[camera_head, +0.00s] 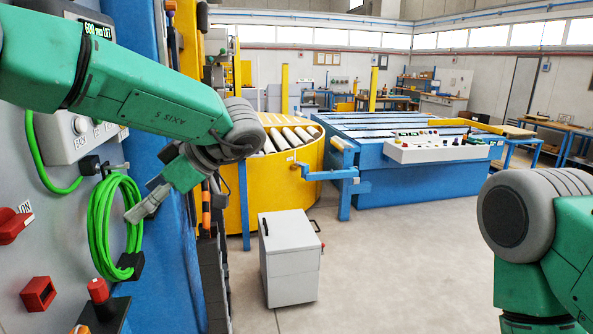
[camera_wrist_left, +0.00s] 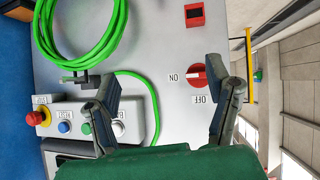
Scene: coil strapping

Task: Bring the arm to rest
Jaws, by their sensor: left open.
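My left gripper (camera_head: 148,192) is in front of the grey control cabinet (camera_head: 60,240) at the left, near the hanging green cable coil (camera_head: 100,225). In the left wrist view its two fingers (camera_wrist_left: 163,78) stand wide apart with nothing between them, facing the cabinet front. The red rotary switch (camera_wrist_left: 206,76), with ON and OFF labels, shows beside one finger; it is also at the left edge of the head view (camera_head: 12,226). I cannot tell whether any finger touches the cabinet. My right arm shows only a grey and green part at the right; its gripper is out of view.
A button box (camera_wrist_left: 95,125) with a red stop button (camera_wrist_left: 36,118) sticks out of the cabinet. A red-topped part (camera_head: 98,290) stands lower down. A small grey cabinet (camera_head: 289,260), a yellow roller turntable (camera_head: 262,200) and a blue table (camera_head: 420,180) stand beyond. The floor at right is clear.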

